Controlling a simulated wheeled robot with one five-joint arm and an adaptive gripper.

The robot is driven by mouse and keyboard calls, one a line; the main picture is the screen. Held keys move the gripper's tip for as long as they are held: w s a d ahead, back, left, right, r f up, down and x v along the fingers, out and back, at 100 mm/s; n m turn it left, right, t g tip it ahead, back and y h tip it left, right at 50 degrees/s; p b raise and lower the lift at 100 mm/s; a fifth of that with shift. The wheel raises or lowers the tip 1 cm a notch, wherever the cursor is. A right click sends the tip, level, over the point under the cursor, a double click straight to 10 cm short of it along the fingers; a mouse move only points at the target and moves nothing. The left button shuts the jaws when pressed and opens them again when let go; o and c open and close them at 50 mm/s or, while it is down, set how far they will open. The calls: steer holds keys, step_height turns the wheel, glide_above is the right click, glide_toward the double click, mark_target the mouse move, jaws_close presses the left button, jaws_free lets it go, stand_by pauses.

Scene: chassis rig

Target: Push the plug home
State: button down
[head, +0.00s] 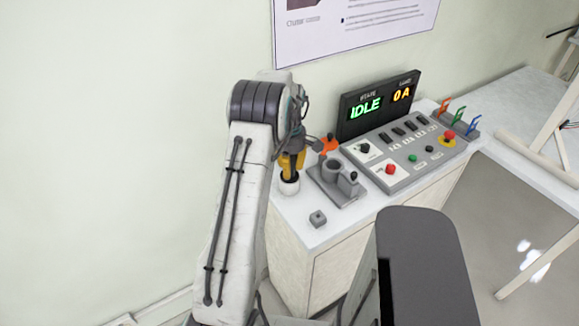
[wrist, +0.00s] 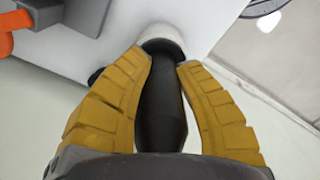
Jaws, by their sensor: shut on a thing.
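My gripper (head: 291,163) has its yellow fingers shut on a black plug (head: 288,177) at the left end of the white bench top. The wrist view shows the black plug body (wrist: 162,110) between the two fingers of my gripper (wrist: 164,62). At the plug's far end is a white round piece (wrist: 164,38), also in the head view (head: 289,187); I cannot tell whether it is part of the plug or a holder. A grey socket block (head: 333,172) with a round collar and an orange lever (head: 327,144) stands just right of my gripper.
A sloped control panel (head: 405,150) with red, green and black buttons lies right of the block. The display (head: 378,105) behind it reads IDLE and 0 A. Coloured hooks (head: 459,115) stand at the back right.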

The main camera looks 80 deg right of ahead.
steer(key=shift+f, duration=0.3)
steer(key=c, duration=0.9)
jaws_free()
step_height(320, 180, up, 12)
steer(key=shift+r, duration=0.1)
steer(key=shift+w, duration=0.1)
stand_by(0.3)
